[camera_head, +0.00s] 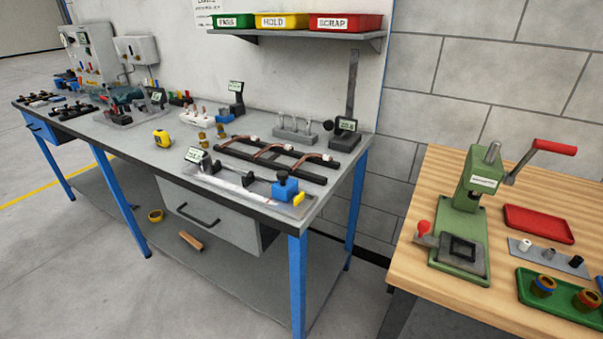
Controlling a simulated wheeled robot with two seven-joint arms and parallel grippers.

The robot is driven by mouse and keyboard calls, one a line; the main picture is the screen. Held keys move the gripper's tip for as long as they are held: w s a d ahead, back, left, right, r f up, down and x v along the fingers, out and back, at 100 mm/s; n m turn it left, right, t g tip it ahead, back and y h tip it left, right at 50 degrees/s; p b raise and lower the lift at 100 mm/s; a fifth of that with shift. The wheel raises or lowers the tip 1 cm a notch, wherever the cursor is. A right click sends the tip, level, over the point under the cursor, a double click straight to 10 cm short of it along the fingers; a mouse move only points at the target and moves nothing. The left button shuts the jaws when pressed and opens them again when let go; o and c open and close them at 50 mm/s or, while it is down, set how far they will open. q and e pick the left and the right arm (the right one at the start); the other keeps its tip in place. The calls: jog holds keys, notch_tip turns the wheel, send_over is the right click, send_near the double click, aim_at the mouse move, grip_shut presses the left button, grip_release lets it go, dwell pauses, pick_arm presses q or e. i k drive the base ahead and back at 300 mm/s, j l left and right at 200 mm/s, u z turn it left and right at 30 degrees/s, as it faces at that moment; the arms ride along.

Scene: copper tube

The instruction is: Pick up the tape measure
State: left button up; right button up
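A small yellow and black tape measure (161,138) sits on the grey workbench top (140,150), left of the middle and near the front edge. Nothing covers it, and the surface right around it is bare. Neither of my grippers shows in the head view.
Right of the tape measure are brass fittings (203,138), a rack of copper tubes (272,156) and a measuring fixture with a blue block (286,190). A yellow ring (155,216) lies on the lower shelf. A wooden table (412,262) with a green press (476,180) stands at right.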

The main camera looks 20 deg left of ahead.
aim_at(161, 138)
jog(key=u, duration=1.75)
jog(key=i+j+z, duration=0.8)
jog(key=j, duration=0.3)
jog(key=i+j+z, duration=0.25)
jog(key=j+z, duration=0.15)
jog(key=j, duration=0.25)
jog(key=i+j+z, duration=0.15)
jog(key=j+z, duration=0.25)
jog(key=j, duration=0.35)
jog(key=j+z, duration=0.45)
jog(key=j, duration=0.35)
jog(key=j+z, duration=0.4)
jog(key=j, duration=0.4)
